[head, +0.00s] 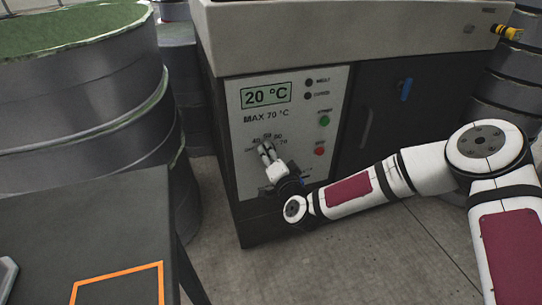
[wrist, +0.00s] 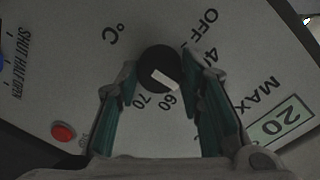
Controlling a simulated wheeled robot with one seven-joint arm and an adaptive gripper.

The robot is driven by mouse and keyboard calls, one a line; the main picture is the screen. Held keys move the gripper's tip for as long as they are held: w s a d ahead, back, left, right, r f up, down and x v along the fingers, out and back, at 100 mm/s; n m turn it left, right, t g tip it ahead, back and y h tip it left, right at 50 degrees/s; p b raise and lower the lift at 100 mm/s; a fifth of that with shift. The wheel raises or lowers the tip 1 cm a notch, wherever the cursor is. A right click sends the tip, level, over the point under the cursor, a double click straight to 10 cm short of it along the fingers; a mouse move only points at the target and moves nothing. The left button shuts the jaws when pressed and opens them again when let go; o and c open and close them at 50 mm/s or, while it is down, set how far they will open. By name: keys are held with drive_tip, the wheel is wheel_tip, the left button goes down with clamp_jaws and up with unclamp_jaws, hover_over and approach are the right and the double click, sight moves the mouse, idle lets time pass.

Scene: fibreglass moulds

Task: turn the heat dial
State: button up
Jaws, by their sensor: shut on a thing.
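The heat dial (wrist: 158,64) is a round black knob with a white pointer mark, on the pale control panel (head: 240,133). In the wrist view the mark slants down to the right, close to the 60. My gripper (head: 266,151) reaches the panel's lower part, and its fingers hide the dial in the head view. In the wrist view its two fingers (wrist: 159,75) are closed on the dial's sides. The right finger covers part of the scale between 40 and 60. The display (head: 266,95) reads 20 °C, with MAX 70 °C printed below.
A green button (head: 324,121) and a red button (head: 319,151) sit right of the dial. A dark door with a blue handle (head: 406,89) is further right. Large grey round moulds (head: 85,110) and a dark table (head: 95,225) stand at left. Floor is clear in front.

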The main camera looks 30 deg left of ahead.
idle(0.5)
drive_tip(key=o, duration=1.2)
drive_tip(key=shift+c, duration=0.2)
drive_tip(key=f+v, duration=0.1)
drive_tip(key=v, duration=1.1)
drive_tip(key=shift+r, duration=0.5)
